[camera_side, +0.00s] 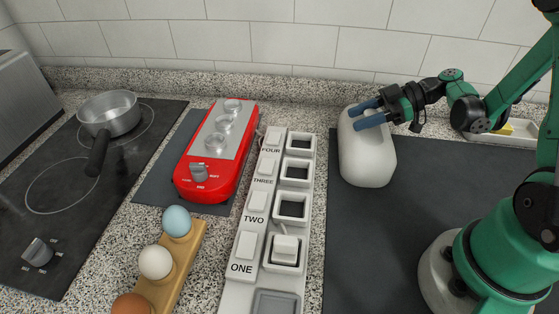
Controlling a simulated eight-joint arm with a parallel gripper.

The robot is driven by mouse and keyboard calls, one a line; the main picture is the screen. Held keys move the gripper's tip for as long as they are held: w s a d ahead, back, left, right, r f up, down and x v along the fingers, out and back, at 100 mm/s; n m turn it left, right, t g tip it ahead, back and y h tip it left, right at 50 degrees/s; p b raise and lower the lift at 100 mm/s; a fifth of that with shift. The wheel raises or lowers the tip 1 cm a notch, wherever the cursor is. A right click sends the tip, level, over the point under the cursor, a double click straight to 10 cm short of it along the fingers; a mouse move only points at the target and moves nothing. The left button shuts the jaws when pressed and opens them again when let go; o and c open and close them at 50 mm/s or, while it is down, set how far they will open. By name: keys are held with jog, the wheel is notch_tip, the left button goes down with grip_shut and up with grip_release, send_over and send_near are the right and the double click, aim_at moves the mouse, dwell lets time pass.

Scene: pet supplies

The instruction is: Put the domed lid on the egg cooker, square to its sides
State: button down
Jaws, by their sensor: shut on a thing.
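The red egg cooker (183,174) stands on a dark grey mat left of centre, set at a slant. Its pale top plate has several clear round cups in a row, and a grey dial is at its near end. A white, rounded, box-like piece, which looks like the domed lid (367,162), is at the right of centre. My gripper (367,112) has its blue fingers at the upper part of the lid and is shut on it. I cannot tell whether the lid touches the surface. The exact grip point is unclear.
A white panel (227,296) with switches labelled ONE to FOUR lies between cooker and lid. A wooden holder (186,262) with eggs (155,262) is at the front. A saucepan (108,113) sits on the hob (60,255) at left. The dark mat (400,245) is mostly clear.

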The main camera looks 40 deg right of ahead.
aim_at(386, 125)
jog(key=shift+c, duration=2.1)
grip_release()
jog(key=shift+d+f, duration=0.1)
jog(key=shift+f, duration=0.05)
jog(key=shift+o, duration=0.4)
jog(key=shift+v, duration=2.75)
